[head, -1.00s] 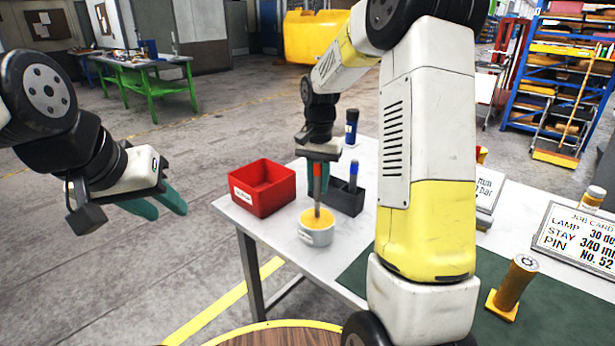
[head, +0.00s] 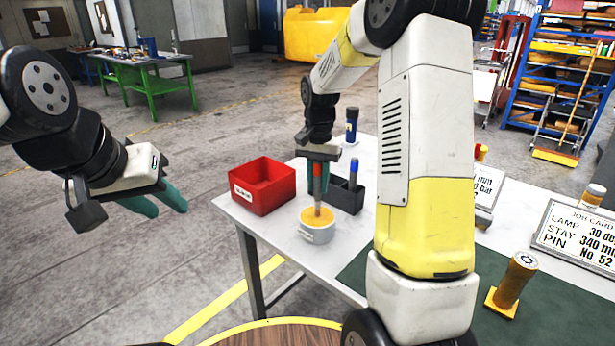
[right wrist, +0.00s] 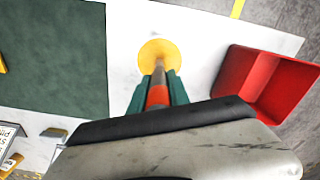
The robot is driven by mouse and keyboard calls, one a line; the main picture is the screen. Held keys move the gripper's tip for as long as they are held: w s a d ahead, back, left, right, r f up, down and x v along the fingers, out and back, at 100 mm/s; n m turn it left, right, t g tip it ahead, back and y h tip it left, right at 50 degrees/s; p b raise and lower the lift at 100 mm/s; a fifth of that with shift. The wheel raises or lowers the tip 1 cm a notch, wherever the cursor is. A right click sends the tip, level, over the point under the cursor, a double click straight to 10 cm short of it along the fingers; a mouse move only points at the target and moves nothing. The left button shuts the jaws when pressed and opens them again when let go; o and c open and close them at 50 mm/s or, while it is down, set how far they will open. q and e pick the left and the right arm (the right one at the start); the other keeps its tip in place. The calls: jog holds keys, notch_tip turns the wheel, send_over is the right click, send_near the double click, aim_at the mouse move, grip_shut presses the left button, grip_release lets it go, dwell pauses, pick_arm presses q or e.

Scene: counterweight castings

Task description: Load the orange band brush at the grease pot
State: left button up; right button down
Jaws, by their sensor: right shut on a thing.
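The orange band brush (head: 317,183) stands upright in the grease pot (head: 317,235), its lower end in the yellow grease. The pot is a small white cup on the table. My right gripper (head: 318,180) is shut on the brush handle above the pot. The right wrist view shows the brush's orange band (right wrist: 158,95) between the teal fingers, over the yellow grease (right wrist: 158,52). The brush tip is hidden in the grease. My left gripper (head: 162,203) is open and empty in the air left of the table, its teal fingers apart.
A red bin (head: 262,187) stands just left of the pot. A dark holder (head: 347,198) with a blue-banded brush (head: 353,171) stands behind it to the right. A dark bottle (head: 351,125) is further back. A job card (head: 575,240) and a yellow-based casting (head: 512,285) are at right.

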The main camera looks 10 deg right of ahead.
dwell(0.6)
jog(key=shift+r, duration=3.5)
